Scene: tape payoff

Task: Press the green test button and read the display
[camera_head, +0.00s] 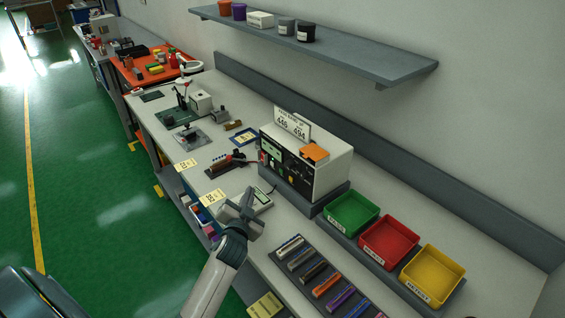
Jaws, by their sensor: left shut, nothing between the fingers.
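A white and black bench instrument (325,170) stands on the workbench, its dark front panel facing left. A greenish patch (273,150) shows on that panel, with small red and pale marks; I cannot tell which is the green test button or read a display. A flat pale device (262,199) lies on the bench below the instrument. My left gripper (243,203) is shut and empty, over the near left side of this device and hiding part of it; I cannot tell whether they touch. My right gripper is not in view.
Green (338,223), red (401,252) and yellow (445,285) bins stand right of the instrument. A dark tray with several coloured sticks (316,276) lies in front. A grey shelf (330,48) hangs above. Tools and yellow labels (213,197) lie farther along the bench.

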